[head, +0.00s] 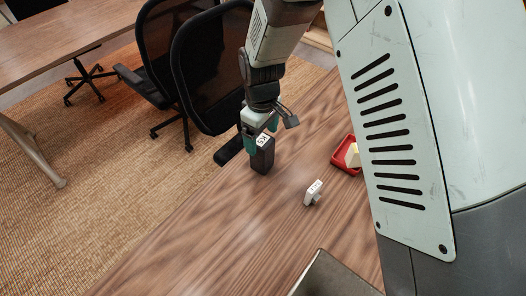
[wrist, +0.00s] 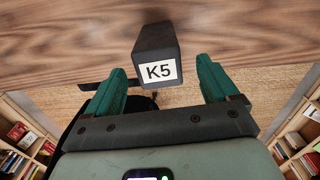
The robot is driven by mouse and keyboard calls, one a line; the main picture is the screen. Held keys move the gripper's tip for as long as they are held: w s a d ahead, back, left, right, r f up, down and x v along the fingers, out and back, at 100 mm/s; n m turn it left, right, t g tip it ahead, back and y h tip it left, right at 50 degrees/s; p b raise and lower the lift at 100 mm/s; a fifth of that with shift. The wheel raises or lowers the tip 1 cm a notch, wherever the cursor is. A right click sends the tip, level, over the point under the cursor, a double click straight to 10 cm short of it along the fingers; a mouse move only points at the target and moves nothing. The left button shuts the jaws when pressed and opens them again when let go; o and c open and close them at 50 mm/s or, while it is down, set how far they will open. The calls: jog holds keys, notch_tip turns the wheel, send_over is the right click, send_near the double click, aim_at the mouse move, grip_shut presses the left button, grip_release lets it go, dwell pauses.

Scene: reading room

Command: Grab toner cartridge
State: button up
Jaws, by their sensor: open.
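The toner cartridge is most likely the black block (head: 262,158) with a white K5 label, standing upright on the wooden table near its edge. It also shows in the wrist view (wrist: 156,47), ahead of my fingers and between their lines. My gripper (head: 258,128) is above and at the block in the head view, pointing down. In the wrist view my gripper (wrist: 160,80) has its two green fingers apart, with the block's label end just beyond the gap. I cannot tell whether a finger touches the block.
A small white labelled item (head: 313,192) stands on the wooden table (head: 215,225). A red tray (head: 341,152) with a pale yellow item (head: 353,155) lies to the right, partly hidden by my body. A dark flat object (head: 330,275) is at the bottom. Black chairs (head: 205,65) stand beyond the table edge.

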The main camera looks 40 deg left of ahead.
aim_at(262, 140)
notch_tip(262, 140, down, 5)
jog(key=shift+w+r, duration=0.1)
jog(key=shift+r, duration=0.1)
jog(key=shift+c, duration=0.3)
jog(key=c, duration=1.2)
